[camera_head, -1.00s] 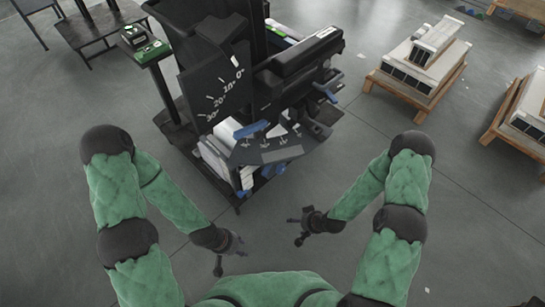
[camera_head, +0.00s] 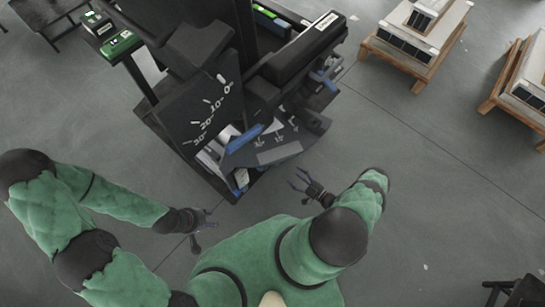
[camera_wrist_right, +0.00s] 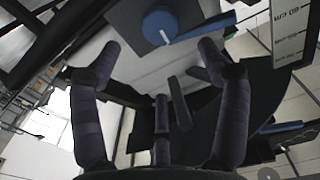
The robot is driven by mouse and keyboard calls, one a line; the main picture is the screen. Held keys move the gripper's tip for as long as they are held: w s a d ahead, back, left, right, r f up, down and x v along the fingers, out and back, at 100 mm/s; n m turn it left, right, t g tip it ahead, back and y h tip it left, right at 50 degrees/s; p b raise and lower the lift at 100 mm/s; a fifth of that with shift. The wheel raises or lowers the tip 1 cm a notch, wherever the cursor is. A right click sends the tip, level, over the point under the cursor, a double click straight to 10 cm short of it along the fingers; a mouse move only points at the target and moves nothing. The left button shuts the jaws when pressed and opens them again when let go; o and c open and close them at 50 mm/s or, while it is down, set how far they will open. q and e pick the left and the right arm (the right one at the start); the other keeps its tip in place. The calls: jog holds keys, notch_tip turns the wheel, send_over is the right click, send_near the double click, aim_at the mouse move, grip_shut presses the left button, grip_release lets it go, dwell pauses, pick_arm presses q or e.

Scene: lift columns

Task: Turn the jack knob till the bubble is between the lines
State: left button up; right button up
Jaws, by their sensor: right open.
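In the right wrist view a round blue knob (camera_wrist_right: 160,27) with a pale pointer mark sits on a dark panel beyond my fingers. I cannot be sure it is the jack knob. My right gripper (camera_head: 300,182) is open and empty, just in front of the dark machine (camera_head: 190,115); its spread fingers (camera_wrist_right: 158,60) also show in the right wrist view, apart from the knob. My left gripper (camera_head: 210,222) is open and empty, low over the floor in front of the machine. No bubble or level lines can be made out.
The machine carries a tilt scale (camera_head: 212,110), a long blue bar (camera_head: 243,138) and a blue handle (camera_head: 325,75). A stand with green-topped boxes (camera_head: 120,43) is at left. Loaded wooden pallets (camera_head: 405,67) stand at right. The floor between is clear.

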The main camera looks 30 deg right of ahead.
jog(key=b+x, duration=0.1)
jog(key=x, duration=0.9)
jog(key=shift+w+a+b, duration=0.15)
jog(key=shift+w+b, duration=0.1)
jog(key=shift+b, duration=0.1)
jog(key=shift+r, duration=0.1)
jog(key=c, duration=1.2)
